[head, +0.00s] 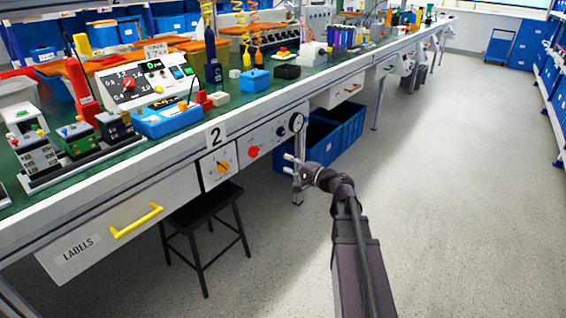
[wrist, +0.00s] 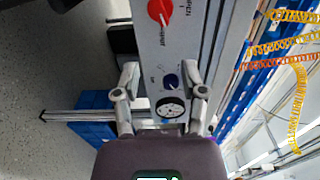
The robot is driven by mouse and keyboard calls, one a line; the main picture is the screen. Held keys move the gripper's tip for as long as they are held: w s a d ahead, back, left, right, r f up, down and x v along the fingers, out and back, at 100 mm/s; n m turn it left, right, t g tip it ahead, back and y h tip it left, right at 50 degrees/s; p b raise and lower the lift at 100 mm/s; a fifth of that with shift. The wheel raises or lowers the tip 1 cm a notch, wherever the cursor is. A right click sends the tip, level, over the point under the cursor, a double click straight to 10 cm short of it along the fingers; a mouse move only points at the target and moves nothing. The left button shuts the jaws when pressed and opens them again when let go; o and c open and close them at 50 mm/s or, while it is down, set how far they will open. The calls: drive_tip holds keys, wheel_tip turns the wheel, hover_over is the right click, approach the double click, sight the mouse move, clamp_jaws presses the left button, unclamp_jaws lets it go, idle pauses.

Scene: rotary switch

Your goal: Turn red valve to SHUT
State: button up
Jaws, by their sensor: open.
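The red valve (head: 254,152) is a round knob on the grey front panel under the bench, right of the orange switch.
A blue knob (wrist: 171,81) and a round gauge (wrist: 171,108) share the panel with the valve. An orange switch (head: 222,167) sits on the plate to the left. A black stool (head: 203,215) and blue bins (head: 335,130) stand below. The aisle floor (head: 450,200) is clear.

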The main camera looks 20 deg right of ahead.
drive_tip(key=shift+r, duration=0.15)
clamp_jaws()
drive_tip(key=w+a+r+n+g+h+p, duration=0.3)
drive_tip(key=r+n+p, duration=0.5)
drive_tip(key=p, duration=0.9)
drive_tip(key=w+a+r+n+g+h+p, duration=0.2)
drive_tip(key=a+r+n+g+h+p, duration=0.2)
drive_tip(key=p, duration=1.3)
drive_tip(key=shift+w+a+r+n+g+h+p, duration=0.35)
drive_tip(key=shift+r+n+g+h, duration=1.05)
drive_tip(key=shift+r+n+g, duration=1.15)
drive_tip(key=shift+f+n+t, duration=0.25)
drive_tip(key=shift+n+t, duration=0.1)
drive_tip(key=shift+t, duration=0.1)
